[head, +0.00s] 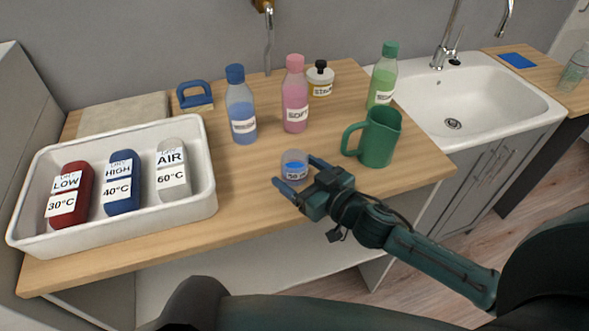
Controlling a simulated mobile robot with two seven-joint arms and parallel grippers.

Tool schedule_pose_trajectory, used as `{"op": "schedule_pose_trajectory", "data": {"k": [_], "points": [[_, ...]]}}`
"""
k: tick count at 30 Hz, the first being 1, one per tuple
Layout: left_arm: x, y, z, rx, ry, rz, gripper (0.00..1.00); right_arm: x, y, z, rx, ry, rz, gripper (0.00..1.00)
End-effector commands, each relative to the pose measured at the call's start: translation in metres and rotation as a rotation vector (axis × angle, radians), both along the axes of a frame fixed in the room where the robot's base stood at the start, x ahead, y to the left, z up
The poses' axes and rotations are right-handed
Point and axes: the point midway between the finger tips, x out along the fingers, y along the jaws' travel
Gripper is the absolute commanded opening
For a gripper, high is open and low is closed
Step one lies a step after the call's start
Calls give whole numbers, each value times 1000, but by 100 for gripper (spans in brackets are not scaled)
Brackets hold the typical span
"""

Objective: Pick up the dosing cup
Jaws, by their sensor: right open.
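The dosing cup (294,165) is a small clear cup with a blue label marked 50. It stands on the wooden counter (250,195) near its front edge, in the middle of the head view. My right gripper (299,173) is open, with its blue-tipped fingers at the near side and right side of the cup. I cannot tell whether either finger touches the cup. My left gripper does not show.
A green jug (376,137) stands right of the cup. Behind are blue (240,108), pink (295,95) and green (382,78) bottles and a small jar (320,80). A white tray (120,228) holding three labelled containers is at left. A sink (475,100) is at right.

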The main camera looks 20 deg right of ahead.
Motion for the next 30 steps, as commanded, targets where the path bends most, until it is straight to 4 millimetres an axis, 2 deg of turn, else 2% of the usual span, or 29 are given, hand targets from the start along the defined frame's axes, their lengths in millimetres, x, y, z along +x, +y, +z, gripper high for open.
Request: {"op": "schedule_pose_trajectory", "data": {"k": [4, 12, 30], "points": [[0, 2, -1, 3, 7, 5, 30, 14, 6, -1, 0, -1, 0, 77], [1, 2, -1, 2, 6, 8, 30, 15, 7, -3, 0, 1, 0, 76], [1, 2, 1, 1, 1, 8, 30, 15, 7, -3, 0, 1, 0, 27]]}}
